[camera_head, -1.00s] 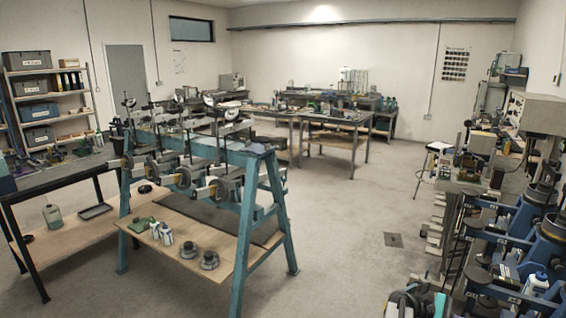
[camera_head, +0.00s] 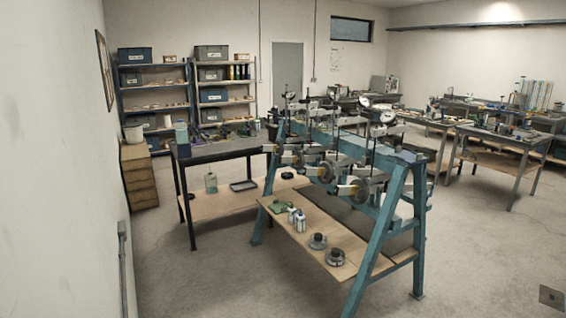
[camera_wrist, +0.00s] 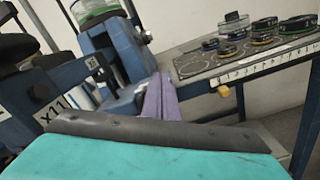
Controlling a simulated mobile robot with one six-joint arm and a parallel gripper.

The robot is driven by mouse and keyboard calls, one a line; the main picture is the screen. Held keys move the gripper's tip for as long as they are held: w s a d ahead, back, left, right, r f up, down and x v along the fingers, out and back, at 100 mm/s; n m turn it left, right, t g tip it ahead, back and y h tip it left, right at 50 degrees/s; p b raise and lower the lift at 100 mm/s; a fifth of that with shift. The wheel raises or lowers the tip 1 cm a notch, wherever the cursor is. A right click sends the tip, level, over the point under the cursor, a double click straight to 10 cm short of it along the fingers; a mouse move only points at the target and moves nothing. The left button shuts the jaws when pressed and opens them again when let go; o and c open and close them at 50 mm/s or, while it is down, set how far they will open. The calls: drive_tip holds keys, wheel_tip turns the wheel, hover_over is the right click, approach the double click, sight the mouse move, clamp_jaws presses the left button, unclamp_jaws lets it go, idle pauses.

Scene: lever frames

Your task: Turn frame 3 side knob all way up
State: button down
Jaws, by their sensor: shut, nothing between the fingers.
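Lever units with dials and round grey wheels stand in a row on a teal trestle (camera_head: 398,192) in the head view. One wheel (camera_head: 329,172) faces me near the middle. No frame number is readable there, so I cannot tell which is frame 3 or pick out its side knob. In the wrist view, blue machine parts (camera_wrist: 112,45) at the left carry white label plates (camera_wrist: 53,108), one seemingly reading X11. My gripper (camera_wrist: 160,97) shows as two purple fingers pressed together, empty, beyond its teal and black body. The fingers appear near blue metalwork; contact is unclear.
A dark-topped bench (camera_head: 222,149) stands left of the trestle, with shelving (camera_head: 153,86) behind. The trestle's wooden lower shelf (camera_head: 290,243) holds bottles and round weights. The wrist view shows a bench (camera_wrist: 240,66) with round containers.

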drive_tip(key=shift+w+d+f, duration=0.1)
drive_tip(key=shift+f, duration=0.3)
idle(0.6)
drive_tip(key=shift+f+b, duration=0.15)
drive_tip(key=shift+b, duration=0.6)
drive_tip(key=shift+a+r, duration=0.3)
drive_tip(key=shift+r, duration=0.15)
idle(0.4)
drive_tip(key=v, duration=0.5)
drive_tip(key=shift+w+a, duration=0.2)
drive_tip(key=shift+w, duration=0.1)
drive_tip(key=shift+m, duration=0.4)
